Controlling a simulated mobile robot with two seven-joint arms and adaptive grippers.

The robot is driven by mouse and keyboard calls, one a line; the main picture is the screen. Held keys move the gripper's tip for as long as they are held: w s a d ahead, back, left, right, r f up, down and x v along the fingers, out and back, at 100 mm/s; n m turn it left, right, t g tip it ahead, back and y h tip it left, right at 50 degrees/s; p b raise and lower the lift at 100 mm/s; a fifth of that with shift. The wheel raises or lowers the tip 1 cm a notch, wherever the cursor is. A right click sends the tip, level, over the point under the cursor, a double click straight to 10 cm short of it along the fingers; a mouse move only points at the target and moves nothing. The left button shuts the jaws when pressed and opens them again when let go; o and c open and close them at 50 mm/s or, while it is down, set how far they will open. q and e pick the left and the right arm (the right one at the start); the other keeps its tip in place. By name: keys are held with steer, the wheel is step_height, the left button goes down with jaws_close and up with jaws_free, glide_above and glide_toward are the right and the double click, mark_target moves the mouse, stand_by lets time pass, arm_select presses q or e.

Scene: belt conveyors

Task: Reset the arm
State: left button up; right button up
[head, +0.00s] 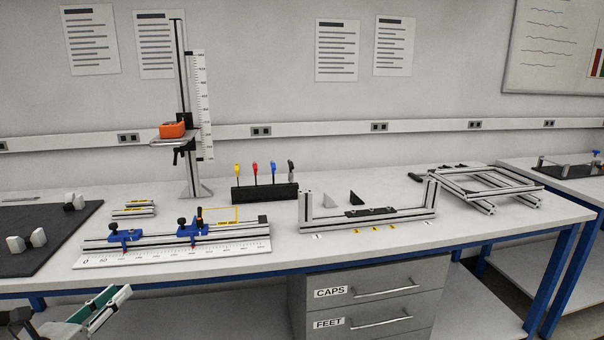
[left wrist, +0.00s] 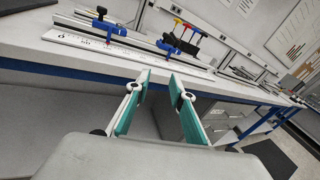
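My left gripper (head: 107,306) shows at the lower left of the head view, in front of and below the workbench's front edge. In the left wrist view, its two green-lined fingers (left wrist: 160,84) stand apart with nothing between them, so it is open and empty. The bench with its blue frame (left wrist: 60,70) lies beyond the fingertips in that view. My right gripper is in neither view.
The workbench (head: 250,190) carries a measuring rail with blue clamps (head: 140,239), a height gauge (head: 184,110), a screwdriver rack (head: 264,193), an aluminium fixture (head: 370,221) and a frame (head: 485,186). Drawers (head: 375,300) sit under the bench. Space before the bench looks free.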

arm_select(q)
steer(key=s+d+f+n+g, duration=0.1)
steer(key=s+d+f+n, duration=0.2)
steer(key=f+n, duration=0.3)
steer(key=s+d+f+n+g+y+p, duration=0.1)
steer(key=s+d+f+n+g, duration=0.1)
steer(key=s+f+n, duration=0.45)
steer(key=s+d+f+n+g, duration=0.1)
steer(key=d+f+n, duration=0.25)
steer(key=f, duration=0.55)
steer(key=s+d+f+n+g, duration=0.1)
steer(key=s+d+f+n, duration=0.3)
steer(key=s+d+n, duration=0.2)
steer(key=s+d+f+n+g+h+p, duration=0.1)
steer(key=s+d+f+n, duration=0.4)
steer(key=d+n, duration=0.3)
steer(key=shift+s+d+f+n+g, duration=0.3)
steer(key=shift+s+d+n, duration=0.1)
steer(key=shift+s+n, duration=0.15)
steer(key=shift+o, duration=0.4)
